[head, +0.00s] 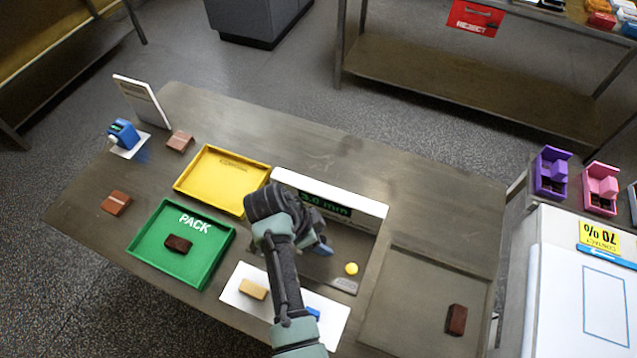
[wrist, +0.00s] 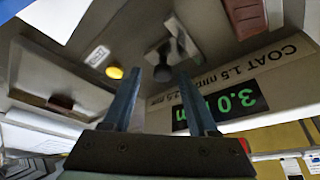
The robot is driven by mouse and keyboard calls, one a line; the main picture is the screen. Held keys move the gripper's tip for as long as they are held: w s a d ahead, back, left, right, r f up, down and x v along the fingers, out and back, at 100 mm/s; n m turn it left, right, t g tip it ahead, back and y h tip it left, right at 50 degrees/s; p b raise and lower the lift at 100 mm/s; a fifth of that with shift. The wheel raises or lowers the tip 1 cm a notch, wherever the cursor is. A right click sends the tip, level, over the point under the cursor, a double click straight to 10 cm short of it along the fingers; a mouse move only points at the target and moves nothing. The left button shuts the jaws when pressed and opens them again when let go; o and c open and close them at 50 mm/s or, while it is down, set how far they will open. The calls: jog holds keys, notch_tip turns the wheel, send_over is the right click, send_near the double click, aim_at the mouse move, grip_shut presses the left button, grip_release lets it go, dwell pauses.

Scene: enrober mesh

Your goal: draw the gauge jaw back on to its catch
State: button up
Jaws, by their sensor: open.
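The gauge (head: 372,209) is a white housing with a green 3.0 mm readout, standing on the worktable. The readout (wrist: 220,110) and a "COAT 1.5 mm" line also show in the wrist view. A dark knob on a short stem (wrist: 163,70), apparently the gauge jaw's handle, stands beyond my fingertips. My gripper (head: 319,247) is over the gauge's bed, and my arm hides much of it in the head view. In the wrist view my gripper (wrist: 156,85) is open, its fingers either side of the knob in the picture; contact cannot be told. The catch cannot be made out.
A yellow button (head: 351,269) and a small plate (head: 344,285) lie on the gauge's right. A white card (head: 240,304) bears a tan bar (head: 253,289). The green PACK tray (head: 148,262) and yellow tray (head: 184,184) are left. A grey tray (head: 410,300) is right.

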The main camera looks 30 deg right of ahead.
jog(key=b+v, duration=0.2)
jog(key=v, duration=1.1)
jog(key=shift+d, duration=0.15)
